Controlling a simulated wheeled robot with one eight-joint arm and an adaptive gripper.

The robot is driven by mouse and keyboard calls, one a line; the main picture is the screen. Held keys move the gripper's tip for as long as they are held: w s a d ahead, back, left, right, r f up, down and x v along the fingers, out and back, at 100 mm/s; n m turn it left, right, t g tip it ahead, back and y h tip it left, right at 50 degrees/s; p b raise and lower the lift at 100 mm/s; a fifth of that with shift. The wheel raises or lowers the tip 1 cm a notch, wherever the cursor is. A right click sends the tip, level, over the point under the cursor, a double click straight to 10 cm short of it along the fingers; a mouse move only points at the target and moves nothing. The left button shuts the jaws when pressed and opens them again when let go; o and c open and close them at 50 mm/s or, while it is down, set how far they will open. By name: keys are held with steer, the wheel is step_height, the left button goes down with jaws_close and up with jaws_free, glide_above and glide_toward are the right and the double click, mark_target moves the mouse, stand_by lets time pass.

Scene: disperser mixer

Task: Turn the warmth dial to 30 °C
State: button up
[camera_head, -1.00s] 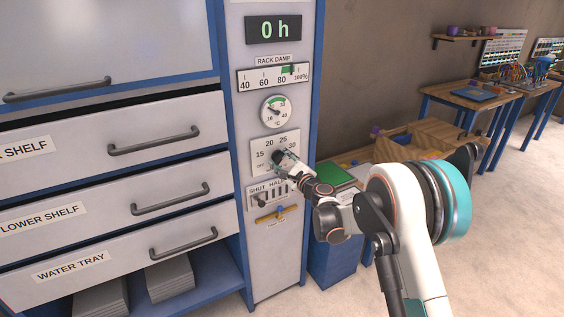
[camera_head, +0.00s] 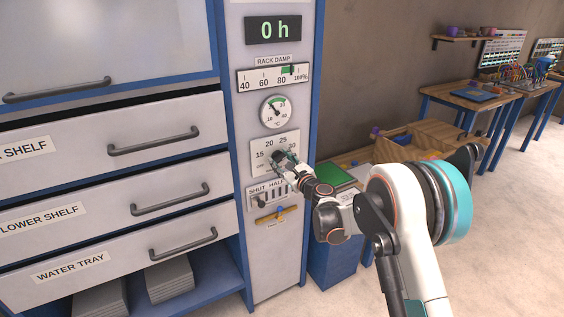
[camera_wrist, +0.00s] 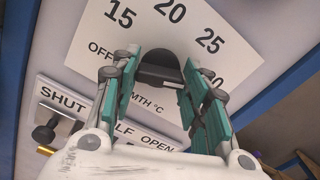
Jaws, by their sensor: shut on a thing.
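The warmth dial (camera_wrist: 160,66) is a black knob on a white scale plate (camera_wrist: 95,35) marked OFF, 15, 20 and 25; the 30 mark is partly hidden behind a finger in the wrist view. In the head view the plate (camera_head: 261,145) shows 15 to 30, and my gripper covers most of the knob. My gripper (camera_wrist: 163,75) has its green-padded fingers on either side of the knob, shut on it; it also shows in the head view (camera_head: 281,159). I cannot tell exactly which mark the knob points to.
Above the plate are a round thermometer (camera_head: 275,112), a RACK DAMP scale (camera_head: 272,77) and a display reading 0 h (camera_head: 273,30). Just below is a SHUT/HALF/OPEN slider panel (camera_head: 262,199), with a yellow-brown handle (camera_head: 276,214) under it. Drawers with bar handles (camera_head: 154,140) stand to the left.

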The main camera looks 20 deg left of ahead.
steer(key=o, duration=1)
steer(key=shift+f, duration=0.1)
steer(key=shift+o, duration=0.2)
steer(key=shift+d, duration=0.1)
steer(key=v, duration=1.1)
steer(key=shift+s+d, duration=0.3)
